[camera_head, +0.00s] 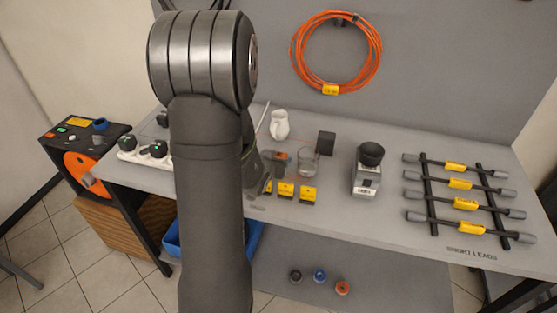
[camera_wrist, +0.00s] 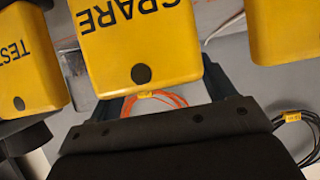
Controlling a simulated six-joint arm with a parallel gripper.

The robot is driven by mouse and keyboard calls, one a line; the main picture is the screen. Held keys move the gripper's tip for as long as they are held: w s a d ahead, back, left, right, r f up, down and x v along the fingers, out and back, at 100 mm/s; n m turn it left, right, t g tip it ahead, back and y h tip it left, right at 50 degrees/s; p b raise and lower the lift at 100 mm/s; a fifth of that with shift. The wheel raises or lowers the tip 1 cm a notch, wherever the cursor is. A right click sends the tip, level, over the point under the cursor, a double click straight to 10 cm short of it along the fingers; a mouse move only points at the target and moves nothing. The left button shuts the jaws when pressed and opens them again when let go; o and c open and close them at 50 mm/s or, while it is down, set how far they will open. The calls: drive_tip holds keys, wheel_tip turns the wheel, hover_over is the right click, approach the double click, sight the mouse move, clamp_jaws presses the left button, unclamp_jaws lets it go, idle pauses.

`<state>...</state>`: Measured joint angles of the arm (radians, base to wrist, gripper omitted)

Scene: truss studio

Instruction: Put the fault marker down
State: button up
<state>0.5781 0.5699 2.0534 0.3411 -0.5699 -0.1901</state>
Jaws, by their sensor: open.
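Several small yellow markers show; in the head view one (camera_head: 286,190) stands on the table right of my arm, with another (camera_head: 308,194) to its right and a third (camera_head: 268,187) partly hidden by my gripper. In the wrist view a marker lettered SPARE (camera_wrist: 135,45) is in front of my gripper (camera_wrist: 168,96), a marker lettered TEST (camera_wrist: 28,62) is at left, and a marker with no readable letters (camera_wrist: 288,30) is at right. No label reading FAULT is readable. My gripper is open; I cannot tell whether its fingers touch the SPARE marker.
A glass beaker (camera_head: 307,163), a white jug (camera_head: 279,124), a dark block (camera_head: 326,143) and a grey device with a black cup (camera_head: 367,178) stand nearby. A rack of short leads (camera_head: 463,203) is at right. Bare tabletop (camera_head: 345,222) lies in front.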

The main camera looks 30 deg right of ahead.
sight(278, 156)
drive_tip(key=x, duration=0.4)
drive_tip(key=shift+d, duration=0.15)
drive_tip(key=c, duration=1.1)
drive_tip(key=shift+c, duration=0.3)
drive_tip(key=shift+r, duration=0.2)
